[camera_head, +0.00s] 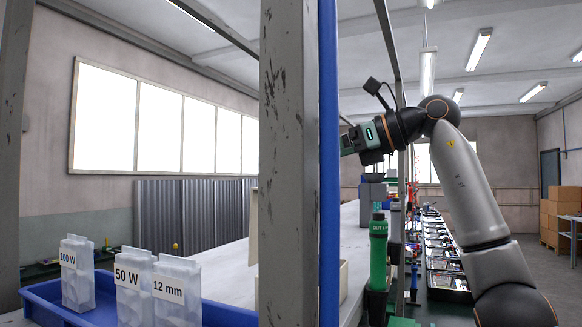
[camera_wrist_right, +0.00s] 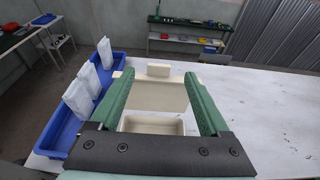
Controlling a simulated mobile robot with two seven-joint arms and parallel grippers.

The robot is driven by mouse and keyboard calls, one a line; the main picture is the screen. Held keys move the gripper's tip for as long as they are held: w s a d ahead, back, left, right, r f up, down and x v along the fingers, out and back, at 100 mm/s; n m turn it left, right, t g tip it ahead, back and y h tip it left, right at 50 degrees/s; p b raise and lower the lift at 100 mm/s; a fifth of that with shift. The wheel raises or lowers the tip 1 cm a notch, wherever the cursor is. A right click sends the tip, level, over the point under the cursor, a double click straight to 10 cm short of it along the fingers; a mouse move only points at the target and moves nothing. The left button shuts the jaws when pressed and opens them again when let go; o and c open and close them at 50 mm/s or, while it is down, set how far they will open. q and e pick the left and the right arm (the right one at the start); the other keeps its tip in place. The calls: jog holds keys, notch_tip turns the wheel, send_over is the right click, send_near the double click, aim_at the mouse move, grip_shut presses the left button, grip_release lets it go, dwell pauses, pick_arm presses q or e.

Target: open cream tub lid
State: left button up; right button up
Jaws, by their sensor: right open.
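The cream tub (camera_wrist_right: 152,125) stands on the white table, and its hollow inside shows in the right wrist view. Its cream lid (camera_wrist_right: 157,94) is a flat panel at the tub's far side, raised clear of the opening, with a small block on its far edge. In the head view a post hides most of the tub (camera_head: 343,281), and a strip of the raised lid (camera_head: 253,222) shows left of the post. My right gripper (camera_wrist_right: 158,78) is open, its green fingers apart on either side of the lid in the picture. Contact cannot be told. My left gripper is not in view.
A blue tray (camera_head: 42,305) with several labelled clear bags (camera_head: 76,275) lies left of the tub. A scratched grey post (camera_head: 288,170) and a blue upright (camera_head: 328,160) stand in front. The white table (camera_wrist_right: 270,115) is clear to the tub's right.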

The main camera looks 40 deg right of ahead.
jog(key=v, duration=0.7)
jog(key=shift+d, duration=0.1)
dwell(0.4)
